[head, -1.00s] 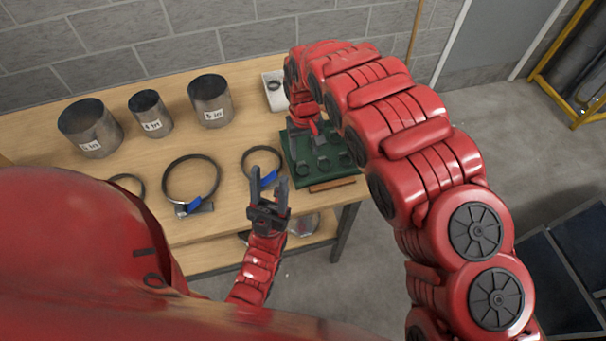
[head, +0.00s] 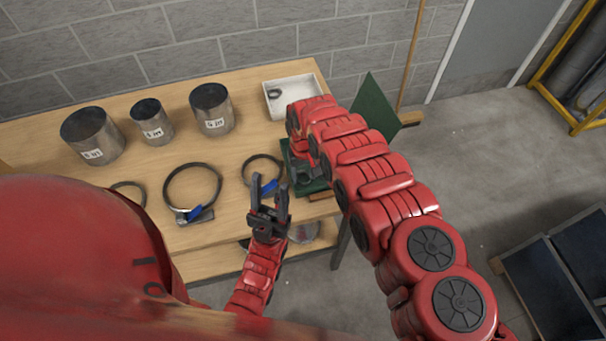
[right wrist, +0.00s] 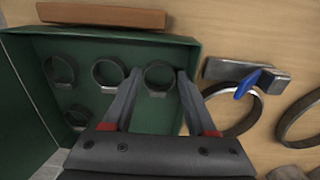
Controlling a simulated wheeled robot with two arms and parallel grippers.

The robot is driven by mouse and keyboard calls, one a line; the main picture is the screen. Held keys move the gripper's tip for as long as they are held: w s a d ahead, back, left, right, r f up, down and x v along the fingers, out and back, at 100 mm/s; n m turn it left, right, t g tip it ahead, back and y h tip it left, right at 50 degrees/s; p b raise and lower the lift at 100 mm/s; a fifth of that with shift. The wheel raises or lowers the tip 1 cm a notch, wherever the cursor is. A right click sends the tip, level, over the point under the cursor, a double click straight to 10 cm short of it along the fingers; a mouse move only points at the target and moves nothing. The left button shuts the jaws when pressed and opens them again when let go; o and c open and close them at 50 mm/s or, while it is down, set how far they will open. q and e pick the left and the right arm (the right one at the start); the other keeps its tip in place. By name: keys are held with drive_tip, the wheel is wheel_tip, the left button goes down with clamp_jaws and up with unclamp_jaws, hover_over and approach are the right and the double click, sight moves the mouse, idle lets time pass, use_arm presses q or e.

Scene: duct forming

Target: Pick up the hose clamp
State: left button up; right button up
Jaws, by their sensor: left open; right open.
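Several small metal hose clamps lie in a green case (head: 310,188), whose open lid (head: 372,112) stands up behind my right arm. In the right wrist view, my right gripper (right wrist: 158,76) is open over the case. One clamp (right wrist: 160,90) shows between its fingertips; I cannot tell whether they touch it. Other clamps (right wrist: 108,86) lie to the left in the case (right wrist: 150,50). In the head view my right arm hides most of the case and its gripper. My left gripper (head: 268,200) is open and empty in front of the table edge.
Large ring clamps with blue handles (head: 192,190) lie on the wooden table (head: 110,170). Labelled metal duct pieces (head: 212,108) stand behind them. A white tray (head: 300,85) holds a small dark ring. A reddish-brown bar (right wrist: 100,15) lies beside the case.

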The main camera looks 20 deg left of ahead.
drive_tip(key=shift+f, duration=0.3)
clamp_jaws()
drive_tip(key=shift+r, duration=0.15)
